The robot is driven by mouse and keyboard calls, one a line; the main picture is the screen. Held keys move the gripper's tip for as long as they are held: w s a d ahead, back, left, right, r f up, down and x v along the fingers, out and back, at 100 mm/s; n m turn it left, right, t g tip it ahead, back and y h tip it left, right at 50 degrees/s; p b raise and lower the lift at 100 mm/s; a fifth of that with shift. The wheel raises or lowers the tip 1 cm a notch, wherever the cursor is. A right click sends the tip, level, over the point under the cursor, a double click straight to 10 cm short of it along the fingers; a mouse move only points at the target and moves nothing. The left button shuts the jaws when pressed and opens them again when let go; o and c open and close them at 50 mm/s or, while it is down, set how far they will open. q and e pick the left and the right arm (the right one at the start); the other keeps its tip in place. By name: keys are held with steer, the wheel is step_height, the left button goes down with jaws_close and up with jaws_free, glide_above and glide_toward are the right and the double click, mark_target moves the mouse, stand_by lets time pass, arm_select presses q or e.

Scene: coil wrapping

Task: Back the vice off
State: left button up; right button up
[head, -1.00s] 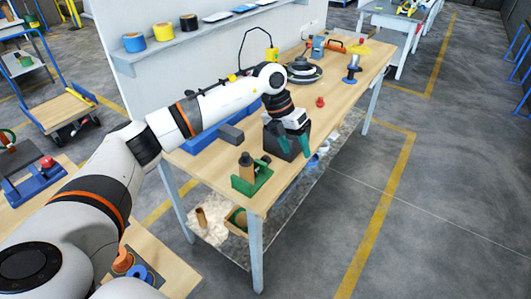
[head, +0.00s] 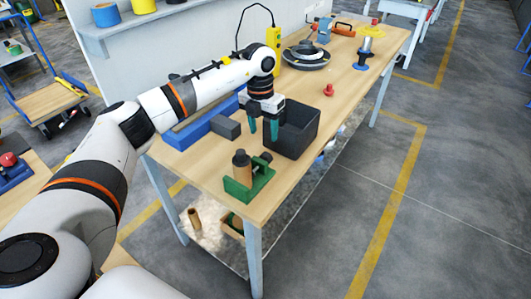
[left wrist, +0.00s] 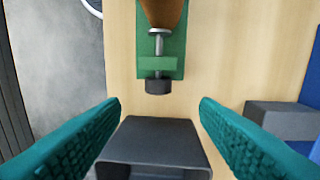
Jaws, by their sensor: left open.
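The green vice (head: 240,192) stands near the front edge of the workbench, with a brown cylinder (head: 241,163) upright in it. Its dark knob (head: 266,157) is on the side facing my left gripper. In the left wrist view the vice (left wrist: 173,45) is at the top, with a metal screw (left wrist: 158,45) leading to the black knob (left wrist: 158,87). My left gripper (head: 263,130) is open and empty, pointing down, apart from the knob. Its green fingers (left wrist: 160,108) show on both sides of the left wrist view, short of the knob. My right gripper is not in view.
A black open bin (head: 305,140) stands right beside my left gripper. A grey block (head: 225,127) and a blue block (head: 192,132) lie to the left. A red knob-like part (head: 329,90) stands farther back. Bare bench top lies left of the vice.

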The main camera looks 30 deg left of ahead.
mark_target(268, 155)
arm_select(q)
steer(key=f, duration=0.3)
steer(key=f+p, duration=0.1)
steer(key=f, duration=0.2)
steer(key=f+p, duration=0.1)
steer(key=f, duration=0.2)
steer(key=shift+s+d+f, duration=0.1)
steer(key=shift+s+d, duration=0.05)
steer(key=shift+d, duration=0.25)
steer(key=shift+c, duration=0.4)
steer(key=c, duration=0.9)
steer(key=shift+d+y, duration=0.25)
steer(key=shift+y, duration=0.65)
steer(key=shift+d+f+y, duration=0.1)
steer(key=shift+y, duration=1.2)
